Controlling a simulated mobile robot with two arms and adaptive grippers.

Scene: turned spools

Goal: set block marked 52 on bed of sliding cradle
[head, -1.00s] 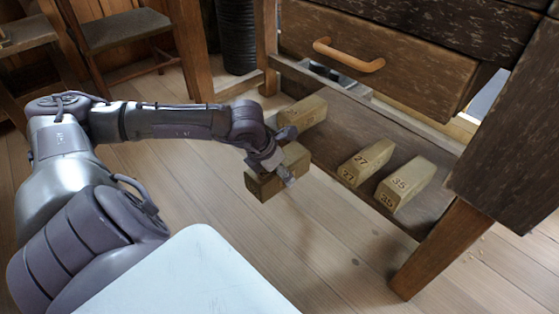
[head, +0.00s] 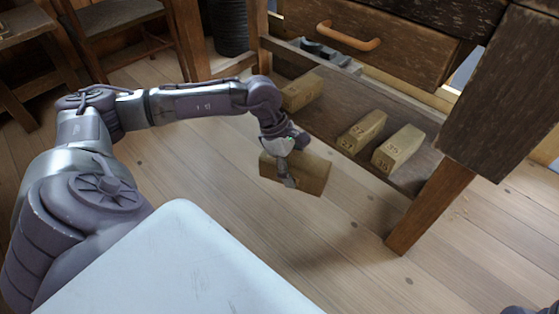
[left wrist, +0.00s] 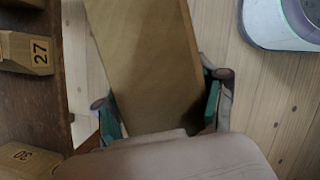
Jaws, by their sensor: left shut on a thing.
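My left gripper (head: 284,163) is shut on a wooden block (head: 312,174), held in the air over the floor in front of the low shelf. In the left wrist view the block (left wrist: 150,55) lies between the two green-padded fingers of my gripper (left wrist: 160,100). No number shows on its visible faces, so I cannot tell whether it is the block marked 52. I cannot make out a sliding cradle in either view.
The low shelf (head: 345,95) under the drawer bears a block marked 27 (head: 362,132), a block marked 35 (head: 399,149) and a third block (head: 302,92) farther left. A table leg (head: 430,210) stands at right. A pale top (head: 200,265) fills the foreground.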

